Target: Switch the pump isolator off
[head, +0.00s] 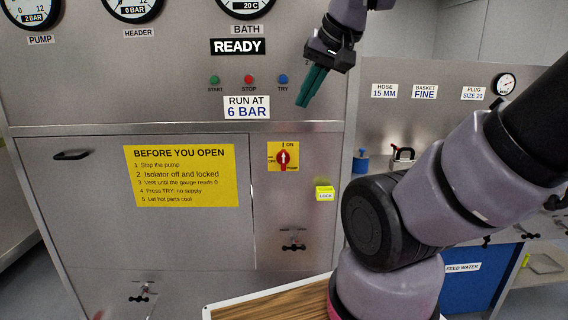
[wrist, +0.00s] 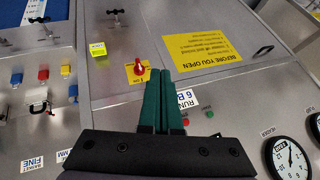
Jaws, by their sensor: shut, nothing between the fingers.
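The pump isolator is a red rotary handle (head: 283,157) on a yellow plate on the steel cabinet front, marked ON at the top and OFF at the left. The handle points up towards ON. It also shows in the wrist view as a red handle (wrist: 139,68), just beyond and left of my fingertips. My gripper (head: 307,104) has green fingers, shut and empty. In the head view it hangs above and right of the isolator, in front of the panel near the TRY button. It appears apart from the isolator.
START, STOP and TRY buttons (head: 283,79) sit above a ledge (head: 180,129). A yellow instruction sign (head: 181,176) is at left. A wooden-topped surface (head: 270,304) lies in front.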

